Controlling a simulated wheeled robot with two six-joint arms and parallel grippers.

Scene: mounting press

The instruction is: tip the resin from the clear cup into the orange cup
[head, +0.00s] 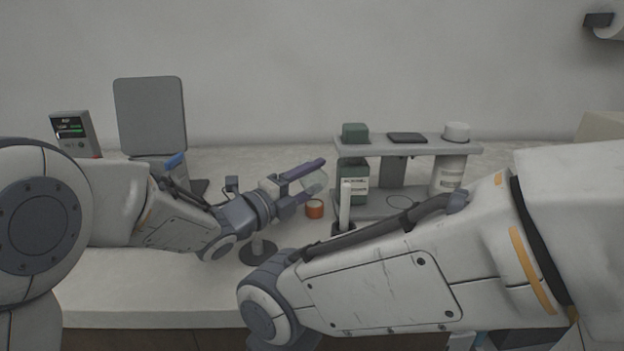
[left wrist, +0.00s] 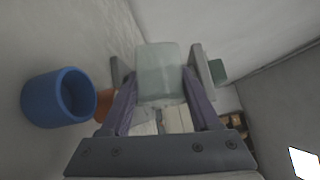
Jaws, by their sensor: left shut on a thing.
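My left gripper (head: 312,180) is shut on the clear cup (head: 317,185), a pale see-through cup held above the bench. In the left wrist view the clear cup (left wrist: 159,75) sits between the two fingers (left wrist: 160,98). The orange cup (head: 314,209) stands on the bench just below the held cup, apart from it. In the left wrist view the orange cup (left wrist: 104,104) is partly hidden behind the left finger. I cannot make out the resin or how far the clear cup is tilted. My right gripper is out of view; only its arm shows.
A grey shelf stand (head: 408,146) with a green bottle (head: 354,181) and a white bottle (head: 448,176) stands right of the orange cup. A blue cup (left wrist: 58,97) shows in the left wrist view. A grey panel (head: 150,115) stands back left. My right arm crosses the front.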

